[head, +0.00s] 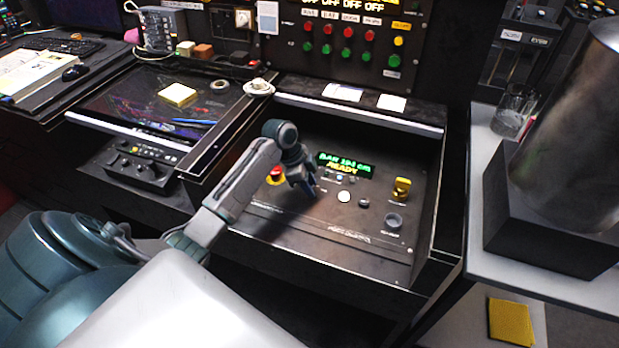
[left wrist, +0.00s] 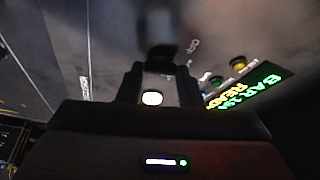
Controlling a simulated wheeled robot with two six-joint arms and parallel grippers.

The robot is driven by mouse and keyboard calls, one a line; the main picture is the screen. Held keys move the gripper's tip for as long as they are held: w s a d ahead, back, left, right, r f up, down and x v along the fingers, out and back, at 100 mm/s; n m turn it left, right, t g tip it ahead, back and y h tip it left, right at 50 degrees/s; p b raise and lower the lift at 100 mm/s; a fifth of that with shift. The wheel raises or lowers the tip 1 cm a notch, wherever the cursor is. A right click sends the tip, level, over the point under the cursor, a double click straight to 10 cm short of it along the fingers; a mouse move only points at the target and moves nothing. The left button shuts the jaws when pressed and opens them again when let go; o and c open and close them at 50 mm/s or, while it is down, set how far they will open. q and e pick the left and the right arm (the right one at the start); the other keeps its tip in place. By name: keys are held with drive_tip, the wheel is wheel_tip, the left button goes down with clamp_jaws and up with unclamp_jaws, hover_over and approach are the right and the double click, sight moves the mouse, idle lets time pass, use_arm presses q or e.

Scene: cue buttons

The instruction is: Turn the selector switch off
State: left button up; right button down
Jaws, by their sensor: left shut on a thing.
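My left gripper (head: 304,187) reaches down to the dark control panel (head: 290,222), left of the white round button (head: 344,197). It is shut on a small dark knob, which I take to be the selector switch (left wrist: 161,30). In the head view the gripper hides this switch. In the left wrist view the switch is dark and blurred just beyond the fingertips (left wrist: 160,70), with a label ending in "OFF" to its right. Its exact angle cannot be told. My right gripper is not in view.
A red emergency button (head: 275,174) sits left of my gripper. A lit display (head: 345,164) reading "READY" is behind it. A black knob (head: 363,202), a yellow knob (head: 401,188) and a dark round button (head: 393,220) are to the right. A metal cylinder (head: 585,130) stands far right.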

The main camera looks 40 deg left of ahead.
use_arm(q)
drive_tip(key=shift+r+n+p, duration=0.2)
drive_tip(key=shift+n+p, duration=0.2)
drive_tip(key=shift+p, duration=0.2)
drive_tip(key=n+p, duration=0.1)
drive_tip(key=p, duration=0.1)
drive_tip(key=n+t+p, duration=0.1)
drive_tip(key=p, duration=0.1)
drive_tip(key=shift+s+d+r+n+y, duration=0.1)
drive_tip(key=shift+s+d+n+y, duration=0.05)
drive_tip(key=shift+n+y, duration=0.25)
drive_tip(key=shift+f+n+t+y+p, duration=0.2)
drive_tip(key=shift+n+t+y+p, duration=0.15)
drive_tip(key=shift+n+p, duration=0.85)
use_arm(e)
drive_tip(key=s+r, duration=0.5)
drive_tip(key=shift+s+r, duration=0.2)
use_arm(q)
drive_tip(key=o, duration=1)
drive_tip(key=b+v, duration=0.1)
drive_tip(key=v, duration=0.9)
drive_tip(key=shift+s+r, duration=0.15)
drive_tip(key=shift+r, duration=0.15)
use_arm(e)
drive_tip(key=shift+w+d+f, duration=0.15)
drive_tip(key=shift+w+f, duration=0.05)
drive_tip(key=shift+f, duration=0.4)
